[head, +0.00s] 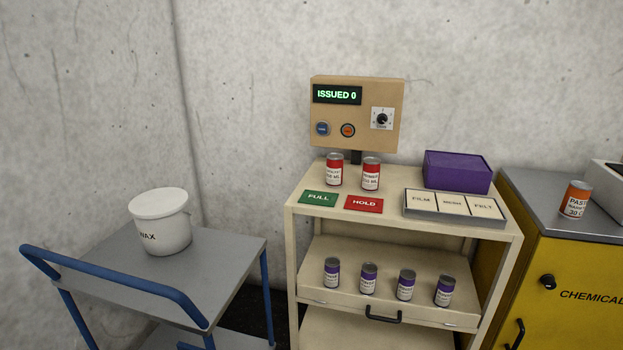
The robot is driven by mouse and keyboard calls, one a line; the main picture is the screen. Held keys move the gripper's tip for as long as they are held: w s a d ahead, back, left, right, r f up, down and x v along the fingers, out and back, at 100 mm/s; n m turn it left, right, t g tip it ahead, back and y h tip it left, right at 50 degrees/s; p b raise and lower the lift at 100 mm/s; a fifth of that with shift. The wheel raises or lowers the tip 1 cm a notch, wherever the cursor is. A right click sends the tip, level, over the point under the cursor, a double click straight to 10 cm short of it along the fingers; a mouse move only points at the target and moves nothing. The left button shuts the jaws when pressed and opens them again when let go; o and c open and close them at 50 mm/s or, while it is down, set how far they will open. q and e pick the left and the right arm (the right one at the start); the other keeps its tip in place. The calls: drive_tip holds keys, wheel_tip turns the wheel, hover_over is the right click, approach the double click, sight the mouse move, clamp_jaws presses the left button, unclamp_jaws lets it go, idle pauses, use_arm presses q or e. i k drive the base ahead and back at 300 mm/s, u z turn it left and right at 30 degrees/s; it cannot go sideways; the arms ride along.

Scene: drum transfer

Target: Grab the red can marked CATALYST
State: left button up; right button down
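Two red cans with white labels stand upright on the top of the beige cabinet (300,203), below the display box. The left red can (335,169) has small label text that seems to read CATALYST. The right red can (371,174) has a label too small to read surely. A small gap separates the two cans. Neither of my grippers shows in the head view.
Green FULL (319,199) and red HOLD (363,204) plates lie before the cans. A FILM/MESH/FELT tray (454,220) and purple box (457,171) are right. Several purple-banded cans (369,278) stand below. A trolley (105,265) holds a WAX bucket (161,222); an orange can (575,198) stands far right.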

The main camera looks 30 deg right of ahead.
sight(335, 164)
drive_tip(key=u, duration=0.6)
drive_tip(key=i, duration=0.25)
drive_tip(key=z, duration=1.4)
drive_tip(key=i, duration=0.9)
drive_tip(key=z, duration=0.75)
